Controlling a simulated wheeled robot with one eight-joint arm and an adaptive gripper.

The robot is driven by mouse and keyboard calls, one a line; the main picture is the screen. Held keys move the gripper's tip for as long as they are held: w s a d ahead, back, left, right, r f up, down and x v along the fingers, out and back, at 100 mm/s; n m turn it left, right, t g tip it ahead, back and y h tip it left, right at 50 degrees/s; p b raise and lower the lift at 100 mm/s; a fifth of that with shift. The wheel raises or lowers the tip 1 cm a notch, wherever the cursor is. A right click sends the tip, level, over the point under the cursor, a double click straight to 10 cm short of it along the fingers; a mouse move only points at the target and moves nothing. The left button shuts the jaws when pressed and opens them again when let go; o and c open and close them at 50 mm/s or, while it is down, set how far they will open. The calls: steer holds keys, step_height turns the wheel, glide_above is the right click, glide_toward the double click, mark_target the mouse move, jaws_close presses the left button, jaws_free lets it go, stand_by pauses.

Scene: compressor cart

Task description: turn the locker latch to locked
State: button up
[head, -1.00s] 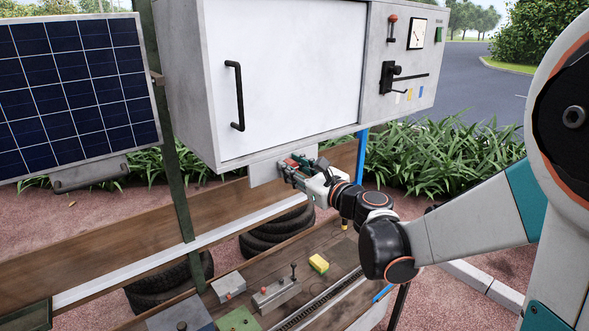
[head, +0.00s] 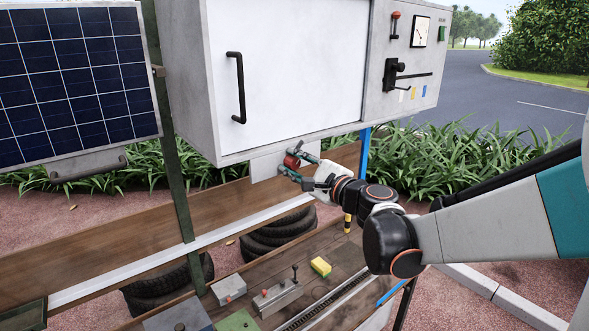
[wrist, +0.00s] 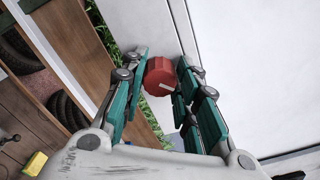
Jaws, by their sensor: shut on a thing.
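The locker latch is a red round knob (head: 291,161) on a grey plate (head: 263,165) under the white locker door (head: 290,75). In the wrist view the red knob (wrist: 159,76) sits between my teal fingers, with a pale mark on its face. My gripper (head: 296,162) is shut on the knob, one finger on each side of it; it also shows in the wrist view (wrist: 162,82). The fingers hide parts of the knob's sides. The locker door, with its black handle (head: 238,88), looks closed.
A control panel with a black lever (head: 393,75) is right of the door. A solar panel (head: 75,75) is at the left. Below, a wooden shelf holds a yellow block (head: 320,267) and a grey switch box (head: 277,297). Tyres (head: 275,235) lie behind.

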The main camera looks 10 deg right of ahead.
steer(key=n+b, duration=0.1)
steer(key=n, duration=0.3)
steer(key=shift+f+n, duration=0.15)
steer(key=shift+n, duration=0.15)
steer(key=n+b, duration=0.1)
steer(key=n, duration=0.3)
steer(key=shift+s, duration=0.1)
steer(key=shift+n, duration=0.3)
steer(key=o, duration=1.1)
